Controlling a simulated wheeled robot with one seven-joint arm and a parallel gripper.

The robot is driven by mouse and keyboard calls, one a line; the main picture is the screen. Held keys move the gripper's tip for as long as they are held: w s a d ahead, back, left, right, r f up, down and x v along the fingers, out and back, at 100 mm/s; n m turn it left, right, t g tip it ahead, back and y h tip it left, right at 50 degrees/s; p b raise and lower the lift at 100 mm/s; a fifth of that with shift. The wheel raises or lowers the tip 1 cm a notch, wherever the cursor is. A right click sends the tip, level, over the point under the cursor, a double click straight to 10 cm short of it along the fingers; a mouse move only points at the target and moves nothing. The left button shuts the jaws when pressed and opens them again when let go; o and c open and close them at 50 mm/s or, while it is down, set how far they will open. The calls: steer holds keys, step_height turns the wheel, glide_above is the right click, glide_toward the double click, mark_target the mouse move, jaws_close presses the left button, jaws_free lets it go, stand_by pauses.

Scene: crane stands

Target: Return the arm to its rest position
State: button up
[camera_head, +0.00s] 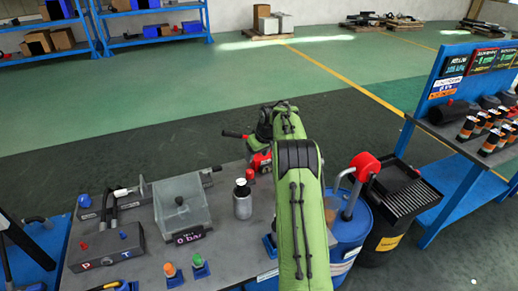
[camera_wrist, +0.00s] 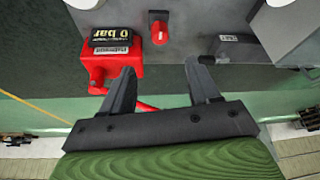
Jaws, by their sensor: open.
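My green arm reaches forward from the bottom of the head view over the right side of a grey workbench (camera_head: 120,262). Its far end hides my gripper there. In the wrist view my gripper (camera_wrist: 158,68) shows two dark fingers spread apart with nothing held between them. A red box (camera_wrist: 112,60) with a "0 bar" display lies just beyond the left finger. A small red knob (camera_wrist: 159,32) on a grey surface lies beyond the gap. Whether a finger touches the red box I cannot tell.
The bench holds a clear-lidded box (camera_head: 182,205), a grey bottle (camera_head: 242,200) and a P/T block (camera_head: 105,247). A blue drum (camera_head: 350,230) and a black bin (camera_head: 400,205) stand right of my arm. A blue rack (camera_head: 455,185) is farther right. Green floor beyond is open.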

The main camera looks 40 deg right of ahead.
steer(key=v, duration=0.3)
steer(key=shift+a+r, duration=0.1)
steer(key=shift+r, duration=0.05)
stand_by(0.3)
steer(key=s+a+r, duration=0.6)
steer(key=a+r, duration=0.2)
steer(key=a, duration=0.2)
steer(key=s+a+r, duration=0.6)
steer(key=a+r, duration=0.2)
steer(key=a, duration=0.2)
steer(key=s+a+f, duration=0.1)
steer(key=s+a, duration=0.2)
steer(key=s, duration=0.5)
steer(key=s+a+f, duration=0.2)
steer(key=s, duration=0.5)
steer(key=s+a+f+t, duration=0.1)
steer(key=s+a, duration=0.2)
steer(key=s, duration=0.5)
steer(key=shift+s+a+f, duration=0.2)
steer(key=shift+s+a, duration=0.15)
